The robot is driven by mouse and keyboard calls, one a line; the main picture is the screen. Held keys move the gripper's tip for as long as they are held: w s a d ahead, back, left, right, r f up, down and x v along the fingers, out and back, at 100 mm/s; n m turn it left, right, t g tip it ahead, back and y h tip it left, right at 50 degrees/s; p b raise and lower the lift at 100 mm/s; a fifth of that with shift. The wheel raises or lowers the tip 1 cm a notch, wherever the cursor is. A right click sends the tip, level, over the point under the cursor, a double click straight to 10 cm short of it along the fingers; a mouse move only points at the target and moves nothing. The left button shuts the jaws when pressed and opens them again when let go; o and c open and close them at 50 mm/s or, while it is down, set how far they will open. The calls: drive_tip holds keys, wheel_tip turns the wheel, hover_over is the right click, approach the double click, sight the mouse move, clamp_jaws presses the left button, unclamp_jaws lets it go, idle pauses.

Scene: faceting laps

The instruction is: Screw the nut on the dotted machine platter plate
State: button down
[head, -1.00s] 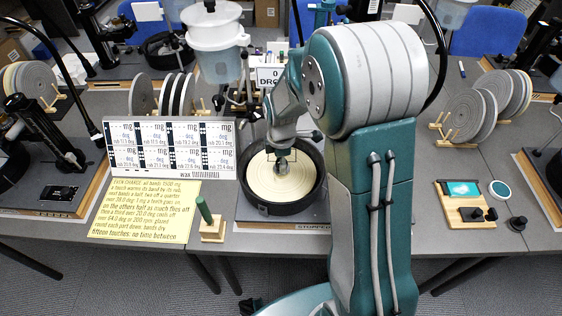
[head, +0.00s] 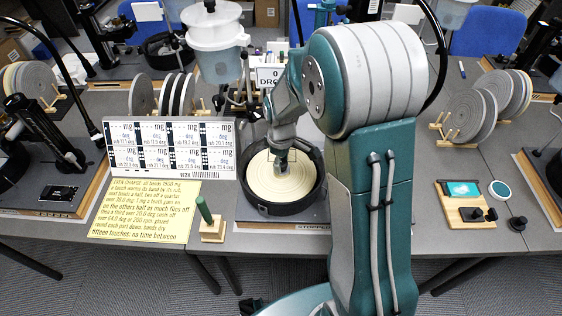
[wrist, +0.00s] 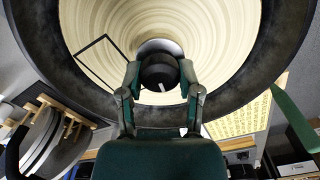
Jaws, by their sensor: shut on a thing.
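The cream platter plate (head: 262,186) lies flat in a black round pan (head: 252,207) on the middle machine; I cannot make out dots on it. It fills the top of the wrist view (wrist: 215,30). My gripper (wrist: 160,76) is pointed down at the plate's centre, its two fingers shut on a black nut (wrist: 158,72) with a white mark. A pale round collar shows around the nut. In the head view my gripper (head: 281,168) hides most of the nut. I cannot tell how far down the nut sits.
A dark square wire frame (wrist: 97,62) stands out beside my gripper. A green-handled tool in a wooden block (head: 210,222), a yellow note (head: 140,211) and a white chart board (head: 170,148) are left of the pan. A wooden tray (head: 466,203) lies at the right.

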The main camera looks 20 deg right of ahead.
drive_tip(key=shift+w+m, duration=0.15)
drive_tip(key=shift+m, duration=0.65)
drive_tip(key=c, duration=1.4)
unclamp_jaws()
drive_tip(key=m, duration=0.4)
drive_tip(key=shift+m, duration=0.3)
drive_tip(key=m, duration=0.4)
drive_tip(key=shift+d+m, duration=0.1)
drive_tip(key=shift+m, duration=0.2)
drive_tip(key=shift+c, duration=1.3)
unclamp_jaws()
